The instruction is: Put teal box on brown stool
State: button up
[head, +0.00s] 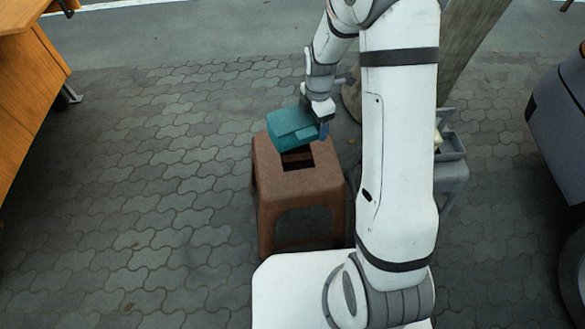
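The teal box (290,129) is at the end of my arm, over the far part of the brown stool (272,190). It looks tilted. I cannot tell whether it touches the stool top or hangs just above it. My gripper (322,124) is at the right end of the box and appears shut on it; the fingertips are partly hidden. The brown stool stands upright on the paving, with a dark rectangular opening in its top. My arm passes just to the right of the stool.
A grey stool or stand (453,172) with a grey tray (450,146) is behind my arm on the right. A wooden post (468,40) rises behind it. An orange-brown wooden piece of furniture (28,75) is at left, a dark vehicle-like body (560,105) at right. Paving (150,180) left of the stool is clear.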

jog(key=shift+a+f+n+b, duration=0.25)
jog(key=shift+n+b, duration=0.2)
jog(key=shift+n, duration=0.35)
jog(key=shift+f, duration=0.3)
notch_tip(320, 180, down, 9)
jog(key=b, duration=0.3)
jog(key=shift+f+b, duration=0.15)
jog(key=shift+b, duration=0.15)
jog(key=o, duration=1.1)
jog(key=shift+o, duration=0.2)
